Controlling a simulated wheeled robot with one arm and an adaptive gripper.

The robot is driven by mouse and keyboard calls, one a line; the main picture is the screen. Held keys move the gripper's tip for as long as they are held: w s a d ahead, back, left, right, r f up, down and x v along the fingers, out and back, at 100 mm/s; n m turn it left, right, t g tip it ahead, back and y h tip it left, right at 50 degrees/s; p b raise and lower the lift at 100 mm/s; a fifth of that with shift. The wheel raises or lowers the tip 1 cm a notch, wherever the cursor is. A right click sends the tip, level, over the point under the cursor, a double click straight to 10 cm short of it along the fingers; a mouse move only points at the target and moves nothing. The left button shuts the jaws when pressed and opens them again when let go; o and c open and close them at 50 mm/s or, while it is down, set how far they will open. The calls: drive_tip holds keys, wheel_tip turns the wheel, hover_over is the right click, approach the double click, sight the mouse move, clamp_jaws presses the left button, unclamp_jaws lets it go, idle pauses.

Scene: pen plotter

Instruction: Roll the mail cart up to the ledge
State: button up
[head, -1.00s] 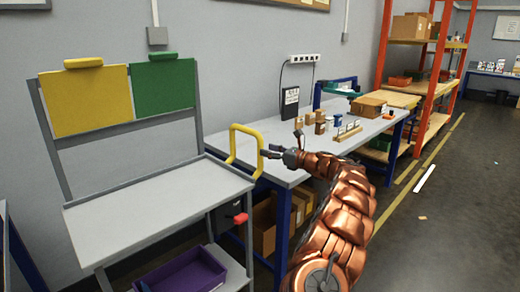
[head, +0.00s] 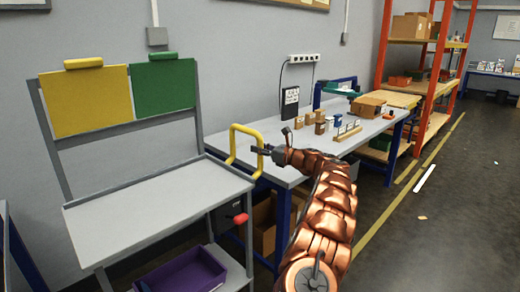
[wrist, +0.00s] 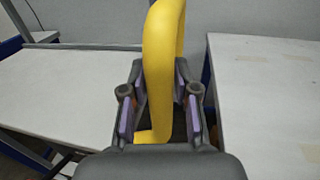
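The mail cart (head: 160,200) has a grey top, a back frame with a yellow and a green panel, and a yellow loop handle (head: 233,146) at its right end. My gripper (head: 262,150) is at the right side of this handle. In the wrist view, the yellow handle (wrist: 158,75) stands upright between the two fingers of my gripper (wrist: 160,110). The fingers are apart, with gaps beside the bar, and do not look closed on it. No thing in view is clearly marked as the ledge.
A workbench (head: 290,172) with blue legs and small boxes stands close on the cart's right. A purple bin (head: 190,272) sits on the cart's lower shelf. An orange shelf rack (head: 432,85) is farther back. The floor (head: 440,240) at right is mostly clear.

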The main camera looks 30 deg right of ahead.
clamp_jaws()
drive_tip(key=shift+a, duration=0.15)
drive_tip(key=s+a+b, duration=0.1)
drive_tip(key=s+a, duration=0.1)
drive_tip(key=a, duration=0.6)
drive_tip(key=s+a+b, duration=0.1)
drive_tip(key=a+b, duration=0.1)
drive_tip(key=a, duration=0.6)
drive_tip(key=shift+s+a+b, duration=0.25)
drive_tip(key=shift+s+b, duration=0.05)
drive_tip(key=shift+s, duration=0.1)
drive_tip(key=shift+a+f, duration=0.15)
drive_tip(key=shift+o, duration=1.5)
unclamp_jaws()
drive_tip(key=shift+a, duration=0.1)
drive_tip(key=shift+o, duration=1.2)
